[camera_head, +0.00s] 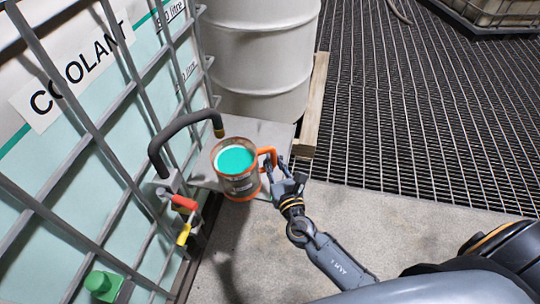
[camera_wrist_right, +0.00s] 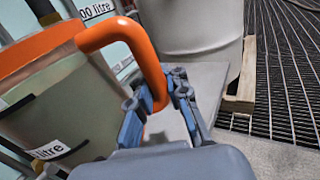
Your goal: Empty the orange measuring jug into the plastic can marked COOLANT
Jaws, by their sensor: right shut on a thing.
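The orange measuring jug (camera_head: 240,187) has clear walls, an orange rim and an orange handle, and holds teal liquid. It looks about upright below the end of a dark curved hose. My right gripper (camera_head: 271,169) is shut on its handle. In the right wrist view the jug (camera_wrist_right: 50,110) fills the left side, and the gripper (camera_wrist_right: 160,103) closes around the lower handle. I cannot tell if the jug touches the grey slab behind it. The word COOLANT shows on a large caged tank (camera_head: 75,165); no separate can so marked shows. My left gripper is out of view.
The dark hose (camera_head: 176,128) rises from the tank's outlet, with a red and a yellow handle (camera_head: 184,202) below. A white drum (camera_head: 262,60) stands behind, by a wooden board (camera_head: 311,110). Dark floor grating (camera_head: 430,120) lies clear at right.

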